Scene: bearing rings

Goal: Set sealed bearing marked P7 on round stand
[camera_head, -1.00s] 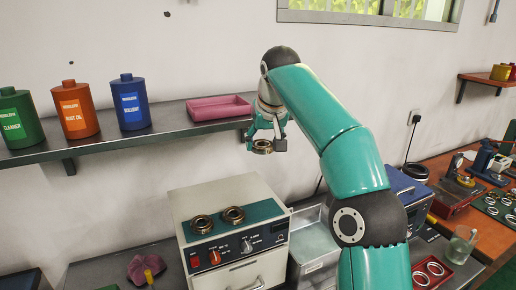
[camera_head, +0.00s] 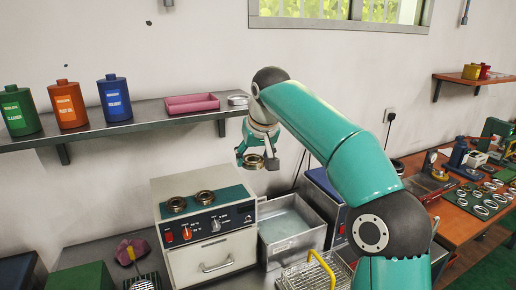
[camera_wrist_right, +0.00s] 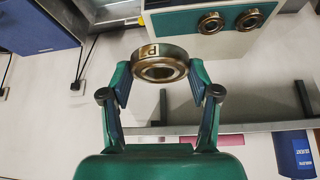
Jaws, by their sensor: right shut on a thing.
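My right gripper (camera_head: 256,160) is shut on a bronze-coloured bearing ring (camera_head: 254,162), held in the air in front of the wall, just below the shelf's right end. In the right wrist view the bearing (camera_wrist_right: 160,66) sits between the two fingertips. My left gripper is not in view.
Two similar bearings (camera_head: 190,201) lie on the heater (camera_head: 205,238), below left of my gripper. A metal basin (camera_head: 290,241) and a wire basket (camera_head: 312,276) stand to its right.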

